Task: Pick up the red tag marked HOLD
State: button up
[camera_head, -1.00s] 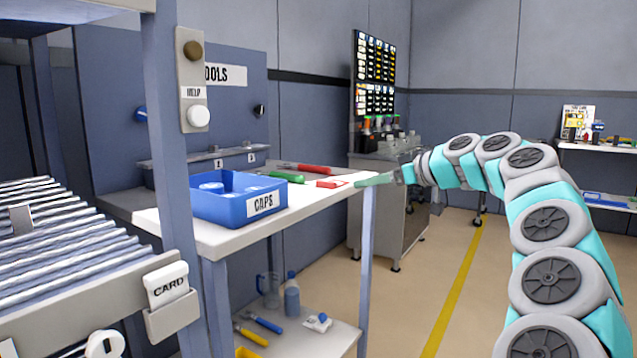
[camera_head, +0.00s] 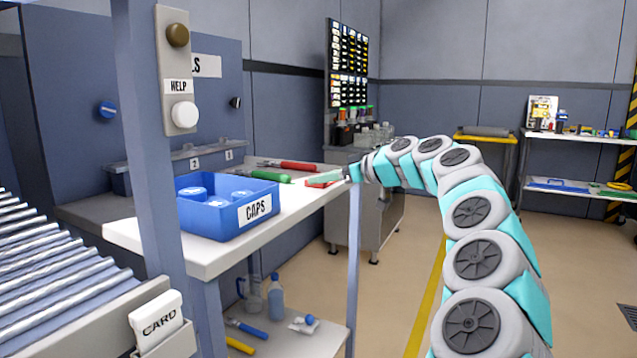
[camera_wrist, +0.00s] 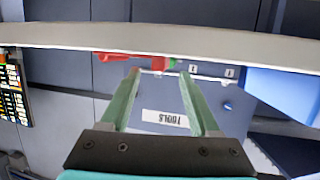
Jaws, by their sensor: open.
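The small red tag (camera_head: 318,186) lies near the right end of the white bench top, mostly hidden behind my green finger in the head view. Its lettering cannot be read. In the wrist view, which is upside down, a red piece that looks like the tag (camera_wrist: 158,62) shows at the bench edge, just beyond and between the fingertips. My gripper (camera_wrist: 160,72) is open and empty, with two green fingers apart. In the head view my gripper (camera_head: 312,182) reaches in from the right at about bench height. Whether it touches the tag cannot be told.
A blue CAPS box (camera_head: 228,205) stands on the bench top (camera_head: 205,255). A red-handled tool (camera_head: 298,166) and a green-handled tool (camera_head: 268,177) lie behind. A bench post (camera_head: 354,260) stands below the gripper. A lower shelf (camera_head: 300,340) holds bottles and tools.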

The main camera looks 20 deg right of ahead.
jog(key=x, duration=0.2)
jog(key=shift+w+a+f, duration=0.15)
jog(key=shift+w+a, duration=0.1)
jog(key=shift+w, duration=0.05)
grip_shut()
dwell(0.4)
